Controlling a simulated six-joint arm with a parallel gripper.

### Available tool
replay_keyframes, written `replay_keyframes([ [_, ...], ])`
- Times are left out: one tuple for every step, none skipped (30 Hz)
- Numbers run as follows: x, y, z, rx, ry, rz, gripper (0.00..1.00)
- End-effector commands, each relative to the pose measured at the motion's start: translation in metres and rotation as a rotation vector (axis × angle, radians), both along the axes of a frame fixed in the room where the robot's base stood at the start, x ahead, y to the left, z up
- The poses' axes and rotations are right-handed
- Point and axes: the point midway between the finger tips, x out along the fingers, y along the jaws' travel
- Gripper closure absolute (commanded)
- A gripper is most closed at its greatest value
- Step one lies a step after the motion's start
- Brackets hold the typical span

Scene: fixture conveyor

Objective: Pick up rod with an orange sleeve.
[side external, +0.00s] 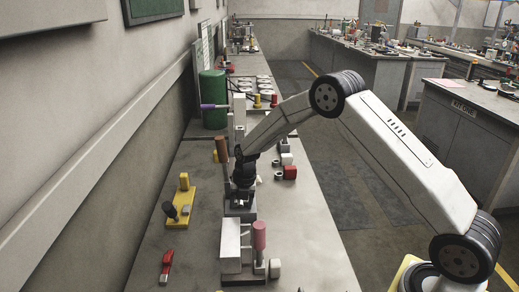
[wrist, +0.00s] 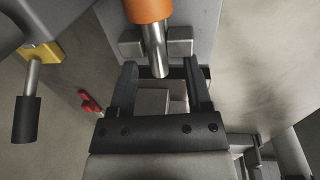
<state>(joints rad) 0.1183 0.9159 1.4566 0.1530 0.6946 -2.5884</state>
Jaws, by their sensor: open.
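The orange sleeve (wrist: 149,9) of the rod is at the top edge of the wrist view, cut off by the frame. Its bare metal shaft (wrist: 155,48) points down to between the tips of my gripper (wrist: 160,72). My gripper is open, with one finger on each side of the shaft's end in the picture. I cannot tell whether they touch. In the side external view a brownish-orange sleeve (side external: 221,149) stands just left of my wrist, probably the same rod. My gripper (side external: 240,203) points down there, its fingers small and partly hidden.
A yellow fixture (side external: 184,183) with a black-handled piece and a red clamp (side external: 167,262) lie to the left. A pink-sleeved rod (side external: 259,236) stands by a white block in front. A purple-sleeved rod (side external: 213,106) and a green cylinder (side external: 213,84) are behind.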

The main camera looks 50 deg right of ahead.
Motion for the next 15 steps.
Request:
replay_keyframes([
  [0.0, 0.0, 0.0002, 0.0, 0.0, 0.0, 0.36],
  [0.0, 0.0, 0.0002, 0.0, 0.0, 0.0, 0.36],
  [0.0, 0.0, 0.0003, 0.0, 0.0, 0.0, 0.36],
  [-0.0001, -0.0001, 0.0003, 0.0, 0.0, 0.0, 0.36],
  [-0.0001, -0.0001, 0.0003, 0.0, 0.0, 0.0, 0.36],
  [-0.0001, -0.0001, 0.0003, 0.0, 0.0, 0.0, 0.36],
  [-0.0001, -0.0001, 0.0003, 0.0, 0.0, 0.0, 0.36],
  [-0.0001, -0.0001, 0.0003, 0.0, 0.0, 0.0, 0.36],
  [-0.0002, -0.0002, 0.0004, 0.0, 0.0, 0.0, 0.4],
  [-0.0002, -0.0002, 0.0003, 0.0, 0.0, 0.0, 0.49],
  [-0.0002, -0.0002, 0.0004, 0.0, 0.0, 0.0, 0.59],
  [-0.0002, -0.0002, 0.0004, 0.0, 0.0, 0.0, 0.71],
  [-0.0002, -0.0002, 0.0004, 0.0, 0.0, 0.0, 0.81],
  [-0.0002, -0.0002, 0.0004, 0.0, 0.0, 0.0, 0.9],
  [-0.0002, -0.0002, 0.0004, 0.0, 0.0, 0.0, 1.0],
])
